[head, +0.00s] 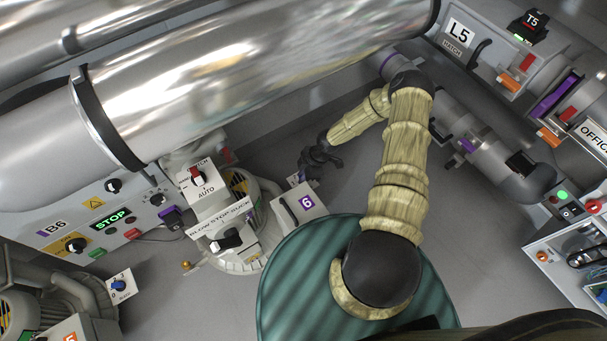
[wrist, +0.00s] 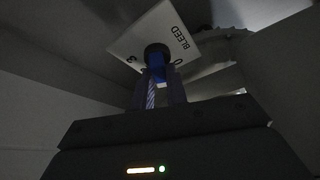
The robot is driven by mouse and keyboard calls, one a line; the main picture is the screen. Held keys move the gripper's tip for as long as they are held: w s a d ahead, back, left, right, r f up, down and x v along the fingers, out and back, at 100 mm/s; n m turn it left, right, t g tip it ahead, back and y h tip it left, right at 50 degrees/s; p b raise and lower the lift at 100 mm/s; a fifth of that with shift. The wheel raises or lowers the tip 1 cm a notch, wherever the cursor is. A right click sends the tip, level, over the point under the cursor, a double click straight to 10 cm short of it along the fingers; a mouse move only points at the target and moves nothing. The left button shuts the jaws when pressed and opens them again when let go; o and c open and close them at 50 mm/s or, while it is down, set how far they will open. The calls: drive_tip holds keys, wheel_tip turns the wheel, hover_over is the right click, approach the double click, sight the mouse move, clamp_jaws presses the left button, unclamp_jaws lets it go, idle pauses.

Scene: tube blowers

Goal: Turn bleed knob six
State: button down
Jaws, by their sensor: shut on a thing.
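In the wrist view, a white plate (wrist: 126,44) marked BLEED carries a dark round collar and a blue knob (wrist: 157,62). The plate appears tilted, with small dial marks on either side of the knob. My gripper (wrist: 158,92) is shut on the blue knob, a finger on each side. In the head view, my gripper (head: 309,171) is at the small plate (head: 296,180) beside the white box labelled 6 (head: 306,204). The gripper hides most of that plate and the knob there. The knob's exact setting is hard to read.
The unit with the AUTO switch (head: 196,175) and the BLOW STOP SUCK lever (head: 228,240) stands left of box 6. A big shiny pipe (head: 230,85) runs above. Another bleed dial (head: 119,286) is at lower left.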

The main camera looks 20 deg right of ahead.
drive_tip(key=shift+r+m+p, duration=0.2)
drive_tip(key=shift+m+p, duration=0.1)
drive_tip(key=shift+p, duration=0.1)
drive_tip(key=shift+r+m+t+p, duration=0.1)
drive_tip(key=shift+m+t+p, duration=0.3)
drive_tip(key=shift+m+p, duration=0.5)
drive_tip(key=m+t+p, duration=0.1)
drive_tip(key=m+p, duration=0.1)
drive_tip(key=p, duration=0.1)
drive_tip(key=shift+h, duration=0.4)
drive_tip(key=shift+w+f+m+t+h+p, duration=0.1)
drive_tip(key=shift+m+t+h+p, duration=0.2)
drive_tip(key=shift+m+p, duration=0.65)
drive_tip(key=shift+w+f+m+t+h+p, duration=0.1)
drive_tip(key=shift+m+t+p, duration=0.4)
drive_tip(key=shift+m, duration=0.75)
drive_tip(key=c, duration=1.5)
unclamp_jaws()
drive_tip(key=shift+o, duration=0.5)
drive_tip(key=shift+s, duration=0.15)
